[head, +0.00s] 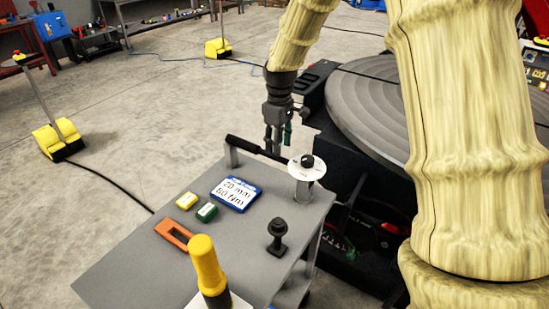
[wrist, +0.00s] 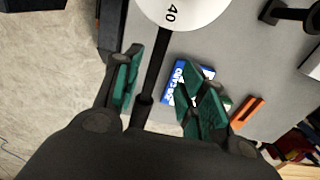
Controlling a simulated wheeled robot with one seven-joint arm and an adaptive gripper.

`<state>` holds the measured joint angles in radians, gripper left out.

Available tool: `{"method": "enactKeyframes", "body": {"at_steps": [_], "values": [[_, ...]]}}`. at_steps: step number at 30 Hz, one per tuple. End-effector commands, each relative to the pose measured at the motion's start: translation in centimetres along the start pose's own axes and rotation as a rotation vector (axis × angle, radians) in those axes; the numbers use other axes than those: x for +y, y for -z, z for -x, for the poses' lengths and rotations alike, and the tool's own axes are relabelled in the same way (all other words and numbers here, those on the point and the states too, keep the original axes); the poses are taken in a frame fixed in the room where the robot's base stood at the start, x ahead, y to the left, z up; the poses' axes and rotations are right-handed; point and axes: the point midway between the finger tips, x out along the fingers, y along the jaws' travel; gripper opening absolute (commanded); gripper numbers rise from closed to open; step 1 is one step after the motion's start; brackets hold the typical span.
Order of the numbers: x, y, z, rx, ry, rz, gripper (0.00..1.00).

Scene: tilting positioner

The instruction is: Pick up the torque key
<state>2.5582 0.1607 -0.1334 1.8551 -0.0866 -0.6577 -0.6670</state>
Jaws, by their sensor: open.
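The torque key is a black bar (head: 243,146) with a round white dial (head: 306,167) at its right end, resting on posts at the back edge of the grey table. In the wrist view its dark shaft (wrist: 156,65) runs between my fingers, and the dial (wrist: 190,8), marked 40, is at the top. My gripper (head: 277,143) points down at the shaft in the head view, beside the dial. In the wrist view my gripper (wrist: 160,64) is open, with one green-padded finger on each side of the shaft and gaps showing. The exact height of the fingertips over the shaft is unclear.
The grey table (head: 150,262) holds a blue sign (head: 235,193), a green block (head: 206,212), a yellow block (head: 186,200), an orange frame (head: 173,233), a black knob (head: 277,235) and a yellow-handled tool (head: 206,262). A large round grey plate (head: 375,105) stands behind, to the right.

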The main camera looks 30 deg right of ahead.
Motion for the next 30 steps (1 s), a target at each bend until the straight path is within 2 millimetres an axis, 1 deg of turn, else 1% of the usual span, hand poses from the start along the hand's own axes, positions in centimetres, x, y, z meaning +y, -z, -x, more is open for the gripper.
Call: {"method": "enactKeyframes", "body": {"at_steps": [6,9,15,21,25,30], "values": [[1.2,1.8,-2.3,-0.019,0.010,-0.001,0.41],[1.6,2.3,-3.5,-0.027,0.015,0.000,0.41],[1.7,1.8,-5.8,-0.027,0.014,-0.002,0.41],[1.4,1.3,-7.0,-0.021,0.011,-0.002,0.41],[1.6,1.6,-7.7,-0.024,0.013,-0.002,0.41],[1.8,2.0,-8.0,-0.026,0.014,-0.002,0.41]]}}
